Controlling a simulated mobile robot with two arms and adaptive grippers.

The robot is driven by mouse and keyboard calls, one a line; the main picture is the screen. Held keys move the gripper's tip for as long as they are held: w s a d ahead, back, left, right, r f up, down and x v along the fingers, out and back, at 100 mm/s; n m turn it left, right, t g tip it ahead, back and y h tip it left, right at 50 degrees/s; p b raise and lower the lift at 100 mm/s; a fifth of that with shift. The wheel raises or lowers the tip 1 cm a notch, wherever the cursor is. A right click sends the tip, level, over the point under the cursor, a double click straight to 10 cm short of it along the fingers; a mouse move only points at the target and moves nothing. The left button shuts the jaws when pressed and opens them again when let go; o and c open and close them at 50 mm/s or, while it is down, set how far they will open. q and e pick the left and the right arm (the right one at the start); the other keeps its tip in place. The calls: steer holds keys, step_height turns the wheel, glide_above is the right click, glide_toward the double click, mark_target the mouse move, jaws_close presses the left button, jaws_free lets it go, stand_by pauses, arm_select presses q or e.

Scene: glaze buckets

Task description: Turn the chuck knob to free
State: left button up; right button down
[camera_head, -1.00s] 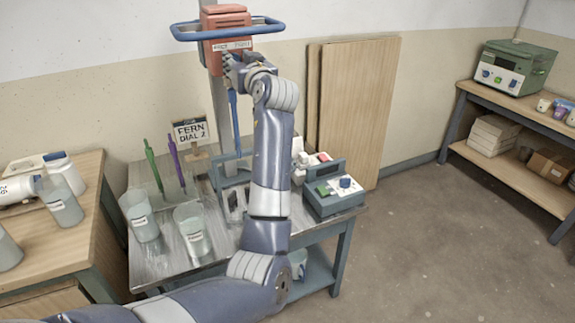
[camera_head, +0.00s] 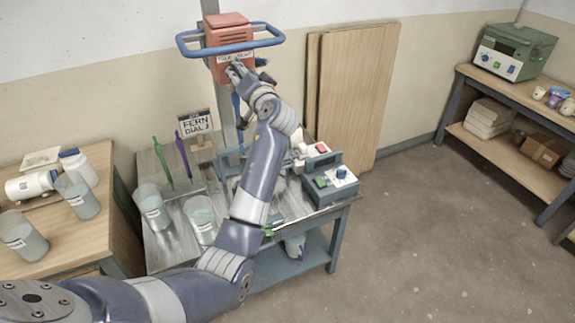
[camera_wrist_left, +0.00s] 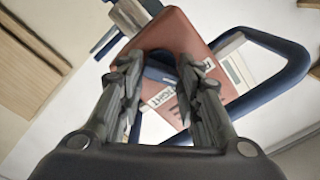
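The red mixer head (camera_head: 229,38) is mounted on a grey post. It has a white label on its front and a blue ring handle (camera_head: 273,42) around it. My left gripper (camera_head: 236,70) is at its lower front and hides part of it. In the left wrist view the gripper's two fingers (camera_wrist_left: 158,75) are apart. A dark blue part, apparently the chuck knob (camera_wrist_left: 160,76), lies between them against the red head. I cannot tell whether the fingers touch it. A label seeming to read "TIGHT" is beside it. My right gripper is not in view.
Below is a metal-topped table (camera_head: 165,250) with clear buckets, green and purple stirrers, a "FERN DIAL 2" sign (camera_head: 197,125) and a blue-grey control box (camera_head: 335,178). A wooden table (camera_head: 105,225) stands at left. Wooden boards (camera_head: 352,90) lean behind. The floor at right is clear.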

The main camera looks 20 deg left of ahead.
arm_select(q)
steer(key=b+v, duration=0.5)
steer(key=v, duration=0.6)
steer(key=w+d+f+m+h, duration=0.1)
steer(key=f+m+h, duration=0.1)
steer(key=f, duration=0.7)
steer(key=w+d+f+m+h, duration=0.1)
steer(key=w+d+f+h, duration=0.1)
steer(key=f, duration=0.8)
steer(key=w+d+f+m+h+b, duration=0.1)
steer(key=w+d+f+m+h, duration=0.1)
steer(key=f, duration=0.7)
steer(key=shift+w+d+m, duration=0.15)
steer(key=shift+d+m, duration=0.05)
steer(key=shift+m, duration=0.1)
steer(key=shift+f, duration=0.15)
